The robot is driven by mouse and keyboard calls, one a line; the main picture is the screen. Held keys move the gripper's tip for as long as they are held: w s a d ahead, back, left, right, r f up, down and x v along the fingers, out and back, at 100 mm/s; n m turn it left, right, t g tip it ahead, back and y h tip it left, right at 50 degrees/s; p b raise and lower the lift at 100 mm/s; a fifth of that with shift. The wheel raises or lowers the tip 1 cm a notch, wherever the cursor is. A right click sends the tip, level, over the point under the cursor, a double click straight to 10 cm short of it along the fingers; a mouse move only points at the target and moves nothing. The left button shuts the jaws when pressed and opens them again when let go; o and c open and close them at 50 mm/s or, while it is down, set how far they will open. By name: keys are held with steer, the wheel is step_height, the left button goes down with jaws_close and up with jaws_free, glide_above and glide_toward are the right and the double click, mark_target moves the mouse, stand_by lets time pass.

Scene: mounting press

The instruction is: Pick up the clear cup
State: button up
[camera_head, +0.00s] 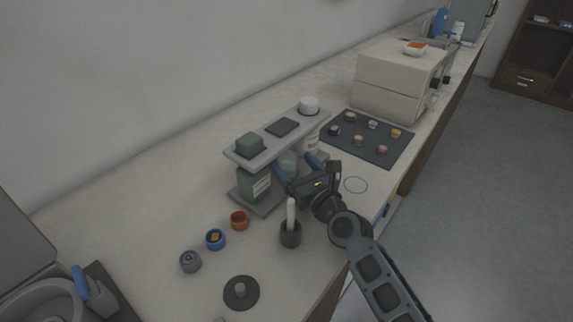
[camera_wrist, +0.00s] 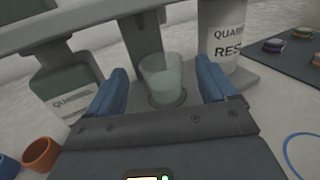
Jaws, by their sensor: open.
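The clear cup (camera_wrist: 160,75) is a pale green see-through cup standing on the grey shelf's base in the wrist view. It sits over a round mark there. In the head view the cup (camera_head: 287,161) is partly hidden under the shelf. My gripper (camera_head: 297,168) is open, with its blue fingers pointing in under the shelf. In the wrist view my gripper (camera_wrist: 162,78) has one finger on each side of the cup in the picture. Gaps show between fingers and cup. I cannot tell whether the fingertips reach the cup in depth.
The shelf (camera_head: 273,143) has a top board above the cup. A green bottle (camera_wrist: 62,90) stands left and a white labelled bottle (camera_wrist: 222,40) right. A dark holder with a white stick (camera_head: 290,236) stands near my gripper. Small orange (camera_head: 239,220) and blue (camera_head: 215,239) cups stand left.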

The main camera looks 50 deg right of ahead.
mark_target(293, 163)
steer(key=x, duration=0.4)
steer(key=shift+w+d, duration=0.1)
steer(key=shift+w, duration=0.1)
steer(key=shift+f, duration=0.1)
steer(key=c, duration=1)
steer(key=shift+c, duration=0.4)
